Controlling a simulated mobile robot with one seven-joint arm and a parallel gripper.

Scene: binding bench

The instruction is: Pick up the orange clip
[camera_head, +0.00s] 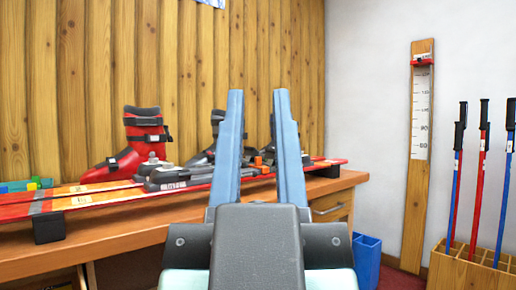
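My gripper (259,92) is in the middle of the head view, its two long blue fingers pointing up and spread apart. It is open, and nothing shows held between the fingertips. A small orange piece (258,161) shows between the fingers, farther back by the ski bindings on the bench. It may be the orange clip, but it is too small to tell, and the fingers may hide part of it. I cannot tell whether it is loose or part of a binding.
A wooden bench (120,243) carries red skis (85,201) on black supports. A red boot (118,165) and darker boots stand behind them. Small coloured pieces (25,185) lie at the far left. A blue bin (367,258) and a wooden pole rack (462,273) stand right.

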